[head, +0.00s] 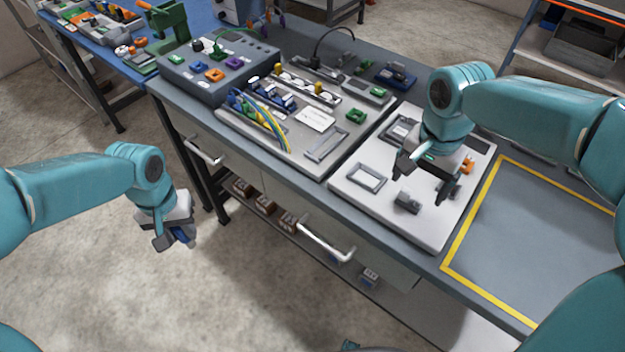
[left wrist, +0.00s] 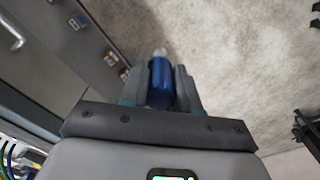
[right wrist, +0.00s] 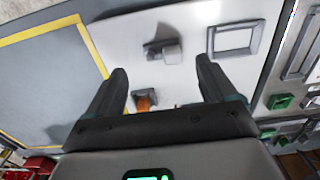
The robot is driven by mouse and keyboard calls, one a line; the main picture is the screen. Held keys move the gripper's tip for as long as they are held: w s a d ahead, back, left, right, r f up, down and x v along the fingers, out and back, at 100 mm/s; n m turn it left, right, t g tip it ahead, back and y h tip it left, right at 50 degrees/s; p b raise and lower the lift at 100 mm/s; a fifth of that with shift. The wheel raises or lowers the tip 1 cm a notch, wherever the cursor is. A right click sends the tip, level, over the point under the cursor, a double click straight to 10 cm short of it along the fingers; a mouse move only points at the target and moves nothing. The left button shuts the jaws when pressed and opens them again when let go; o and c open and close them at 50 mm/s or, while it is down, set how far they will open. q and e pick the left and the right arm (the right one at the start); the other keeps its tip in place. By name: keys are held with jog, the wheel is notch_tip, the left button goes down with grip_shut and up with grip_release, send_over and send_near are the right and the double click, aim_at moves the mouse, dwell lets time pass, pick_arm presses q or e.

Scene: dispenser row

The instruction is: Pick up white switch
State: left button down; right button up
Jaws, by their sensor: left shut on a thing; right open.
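A small grey block with a pale, whitish face, seemingly the white switch (head: 408,202), lies on the white panel (head: 436,232). It also shows in the right wrist view (right wrist: 172,54), just beyond the fingertips and between their lines. My right gripper (head: 425,179) is open and empty above the panel, apart from the block. My left gripper (head: 177,238) is shut on a blue cylinder (left wrist: 160,82) with a clear tip, out over the floor left of the bench.
A grey rectangular frame (head: 366,178) and an orange part (head: 467,166) are on the panel near my right gripper. A grey board (head: 288,150) with wires and parts lies left of it. The yellow-outlined area (head: 540,225) at the right is clear.

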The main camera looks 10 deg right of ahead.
aim_at(409, 202)
pick_arm(q)
jog(key=shift+r, duration=0.15)
pick_arm(e)
notch_tip(409, 202, down, 4)
jog(key=shift+a+f, duration=0.1)
jog(key=shift+a, duration=0.05)
jog(key=shift+w+f, duration=0.1)
jog(key=shift+f, duration=0.3)
pick_arm(q)
jog(key=shift+w+a, duration=0.1)
pick_arm(e)
jog(key=shift+c, duration=0.3)
jog(key=c, duration=1.2)
jog(key=shift+o, duration=0.2)
jog(key=shift+r, duration=0.1)
